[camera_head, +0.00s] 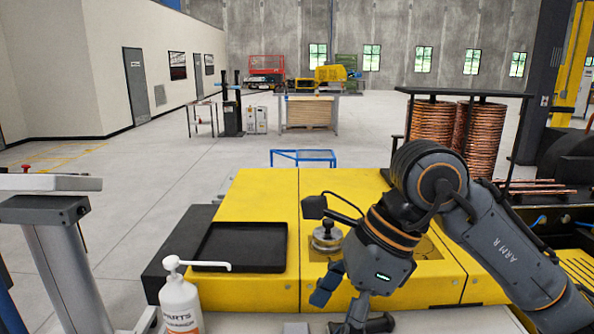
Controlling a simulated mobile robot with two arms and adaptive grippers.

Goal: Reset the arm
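My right arm, marked "ARM R", comes in from the right and reaches over the yellow machine (275,205). My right gripper (345,308) hangs low near the machine's front edge. Its fingers look spread apart, with no object seen between them; the lower part is near the picture's bottom edge. My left arm and gripper are not in view.
A black tray (243,246) and a round metal fixture (326,236) sit on the machine. A white pump bottle (179,301) stands in front. Copper coils (476,137) stand behind my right arm, with copper tubes (536,188) beside them.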

